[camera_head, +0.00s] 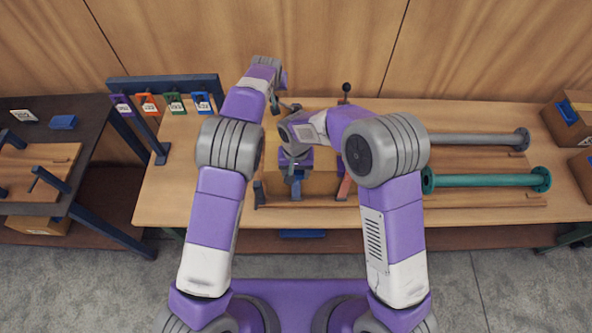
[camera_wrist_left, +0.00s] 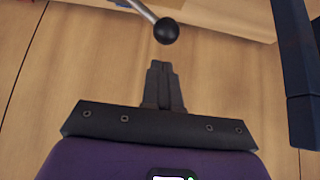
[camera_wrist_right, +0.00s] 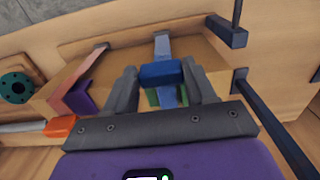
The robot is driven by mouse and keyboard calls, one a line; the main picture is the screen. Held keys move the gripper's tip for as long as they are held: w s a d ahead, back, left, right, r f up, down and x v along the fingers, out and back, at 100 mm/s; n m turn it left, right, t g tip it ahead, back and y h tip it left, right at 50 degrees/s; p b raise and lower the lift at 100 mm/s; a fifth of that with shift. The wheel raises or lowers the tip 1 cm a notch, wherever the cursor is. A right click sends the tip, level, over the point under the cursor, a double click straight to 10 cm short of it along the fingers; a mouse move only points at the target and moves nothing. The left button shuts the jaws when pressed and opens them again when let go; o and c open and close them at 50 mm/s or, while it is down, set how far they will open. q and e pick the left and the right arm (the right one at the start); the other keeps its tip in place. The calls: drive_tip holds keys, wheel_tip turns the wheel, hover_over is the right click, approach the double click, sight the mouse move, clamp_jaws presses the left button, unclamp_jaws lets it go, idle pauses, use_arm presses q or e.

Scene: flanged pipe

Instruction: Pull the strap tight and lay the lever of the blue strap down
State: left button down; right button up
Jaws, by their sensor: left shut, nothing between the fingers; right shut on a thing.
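In the right wrist view a light-blue strap (camera_wrist_right: 162,46) runs over the edge of a wooden box (camera_wrist_right: 214,68). A darker blue block (camera_wrist_right: 160,74), seemingly part of this strap's buckle or lever, sits between the fingers of my right gripper (camera_wrist_right: 160,69). The fingers are shut on it from both sides. In the head view this gripper (camera_head: 296,185) is at the box's front, partly hidden by my right arm. My left gripper (camera_wrist_left: 160,66) is shut and empty, a little apart from a metal rod with a black ball knob (camera_wrist_left: 166,31).
A red strap (camera_wrist_right: 72,90) with a purple piece crosses the box beside the blue one. A grey pipe (camera_head: 470,139) and a green flanged pipe (camera_head: 485,180) lie at the right of the table. Coloured tags (camera_head: 175,103) hang from a rack at the left.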

use_arm(q)
drive_tip(key=shift+f, duration=0.6)
use_arm(e)
drive_tip(key=shift+s+a, duration=0.1)
use_arm(q)
drive_tip(key=shift+a+f, duration=0.2)
drive_tip(key=shift+f, duration=1.35)
drive_tip(key=shift+r, duration=3.05)
use_arm(e)
drive_tip(key=o, duration=0.6)
use_arm(q)
drive_tip(key=shift+s+r, duration=0.1)
drive_tip(key=shift+s, duration=0.1)
use_arm(e)
drive_tip(key=o, duration=0.5)
drive_tip(key=shift+s+r, duration=0.1)
drive_tip(key=shift+s, duration=0.05)
